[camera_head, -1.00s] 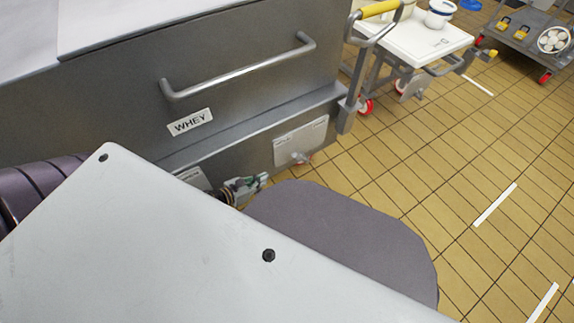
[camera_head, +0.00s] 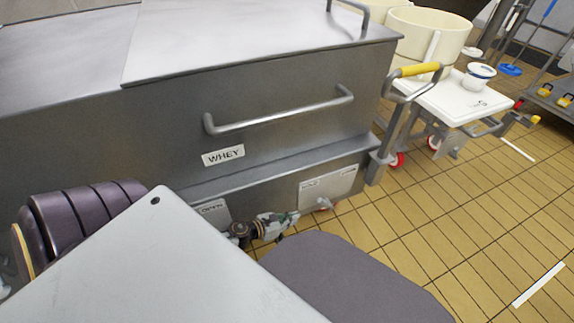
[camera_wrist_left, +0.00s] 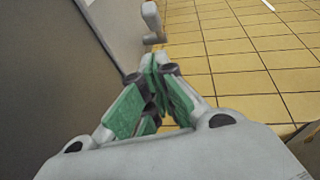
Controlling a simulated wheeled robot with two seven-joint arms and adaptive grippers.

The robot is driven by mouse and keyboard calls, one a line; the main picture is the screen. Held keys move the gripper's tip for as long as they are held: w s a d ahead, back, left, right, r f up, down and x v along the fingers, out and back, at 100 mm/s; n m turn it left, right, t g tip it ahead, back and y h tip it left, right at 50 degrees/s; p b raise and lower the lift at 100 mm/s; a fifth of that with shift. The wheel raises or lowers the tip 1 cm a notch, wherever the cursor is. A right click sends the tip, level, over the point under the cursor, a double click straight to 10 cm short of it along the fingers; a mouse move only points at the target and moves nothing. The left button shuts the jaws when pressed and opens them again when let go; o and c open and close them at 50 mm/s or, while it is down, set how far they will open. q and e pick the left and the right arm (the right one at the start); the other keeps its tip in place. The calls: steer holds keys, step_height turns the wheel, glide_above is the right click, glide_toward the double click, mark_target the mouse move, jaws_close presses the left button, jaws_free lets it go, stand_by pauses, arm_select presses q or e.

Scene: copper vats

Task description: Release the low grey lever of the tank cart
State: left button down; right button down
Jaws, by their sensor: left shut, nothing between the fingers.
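The tank cart (camera_head: 290,150) is a steel tank with a WHEY label and a long bar handle. A rounded grey part, which looks like this lever, is ahead in the left wrist view (camera_wrist_left: 152,20). My left gripper (camera_head: 290,218) is low beside the tank, just left of the lever and apart from it. In the left wrist view its green-padded fingers (camera_wrist_left: 162,66) are shut and empty. My right gripper is not in view.
A white-topped trolley with a yellow handle (camera_head: 420,69) stands beyond the tank's right end, with tubs (camera_head: 430,35) behind. A grey trolley (camera_head: 552,102) is at the far right. The tiled floor (camera_head: 450,220) right of the tank is clear.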

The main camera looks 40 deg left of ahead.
arm_select(q)
steer(key=w+d, duration=0.1)
steer(key=w, duration=0.1)
glide_toward(325, 204)
steer(key=shift+w+f, duration=1.5)
steer(key=shift+f, duration=0.2)
